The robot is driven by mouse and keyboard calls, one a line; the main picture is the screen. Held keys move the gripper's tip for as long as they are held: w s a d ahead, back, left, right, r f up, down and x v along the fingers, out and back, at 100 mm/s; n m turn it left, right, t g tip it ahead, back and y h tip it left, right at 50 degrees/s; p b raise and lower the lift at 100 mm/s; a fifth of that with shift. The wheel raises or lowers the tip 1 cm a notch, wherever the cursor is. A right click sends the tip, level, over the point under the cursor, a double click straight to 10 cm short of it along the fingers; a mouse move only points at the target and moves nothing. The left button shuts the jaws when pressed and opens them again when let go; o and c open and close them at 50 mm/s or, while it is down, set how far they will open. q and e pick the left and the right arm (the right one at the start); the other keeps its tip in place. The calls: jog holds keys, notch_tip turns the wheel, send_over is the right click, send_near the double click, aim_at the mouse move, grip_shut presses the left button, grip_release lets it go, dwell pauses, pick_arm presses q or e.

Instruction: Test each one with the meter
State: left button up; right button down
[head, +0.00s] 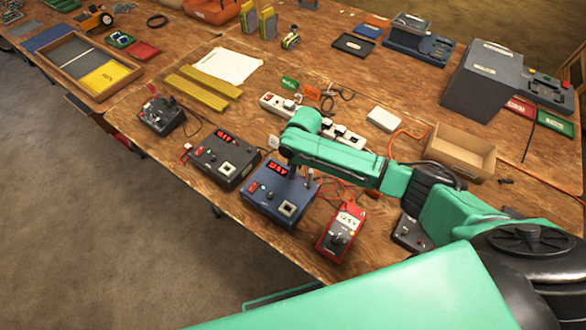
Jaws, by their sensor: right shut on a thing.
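A blue tester box (264,205) with a lit red display, a red button and a pale square socket stands near the table's front edge. A black box (212,165) with a similar red display is left of it. A red handheld meter (334,244) with a dial lies to its right. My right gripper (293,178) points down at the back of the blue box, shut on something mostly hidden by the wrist. I cannot tell whether that thing touches the box. A white power strip (348,138) with black plugs runs behind my right arm. My left gripper is not in view.
An open cardboard box (474,139) stands right. A dark knobbed device (160,117) is at the left edge; another (409,231) is right of the red meter. Red and orange cables lie around my arm. A wooden tray (91,88) and large grey machine (481,84) stand farther back.

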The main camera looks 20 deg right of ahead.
jog(key=shift+f, duration=0.3)
dwell(0.6)
jog(key=shift+c, duration=2)
grip_release()
jog(key=shift+r, duration=0.1)
notch_tip(320, 180, up, 8)
jog(key=p, duration=0.8)
jog(key=shift+f, duration=0.35)
jog(key=shift+a, duration=0.1)
